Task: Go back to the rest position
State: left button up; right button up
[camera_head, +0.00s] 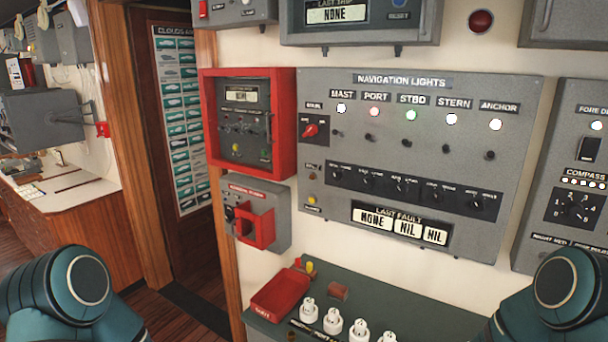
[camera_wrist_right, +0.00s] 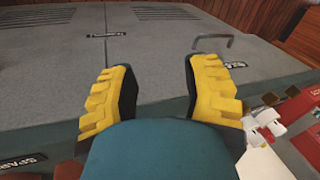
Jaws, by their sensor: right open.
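My right gripper (camera_wrist_right: 165,95) shows in the right wrist view with its two yellow-padded fingers spread apart. Nothing is between the fingers. Beyond them lies a grey surface with a thin dark handle (camera_wrist_right: 213,42) on it. In the head view only teal links of my two arms show, at the lower left and lower right corners. Neither gripper is visible in the head view.
The navigation lights panel (camera_head: 420,95) is on the wall ahead, beside a red-framed box (camera_head: 287,130). Below is a dark console (camera_head: 380,290) with a red tray (camera_head: 280,295) and several white knobs. A doorway and a white-topped counter (camera_head: 75,190) are at left.

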jog(key=s+a+f+g+y, duration=0.1)
jog(key=s+a+f, duration=0.25)
jog(key=s, duration=0.35)
jog(key=s+a+f+g, duration=0.1)
jog(key=s+a+f, duration=0.25)
jog(key=s, duration=0.45)
jog(key=w+a+f+n+t+b, duration=0.1)
jog(key=w+f+b, duration=0.4)
jog(key=b, duration=0.6)
jog(key=shift+w+a+n+t, duration=0.3)
jog(key=shift+w+a+n, duration=0.1)
jog(key=shift+w+a, duration=0.45)
jog(key=shift+d, duration=0.1)
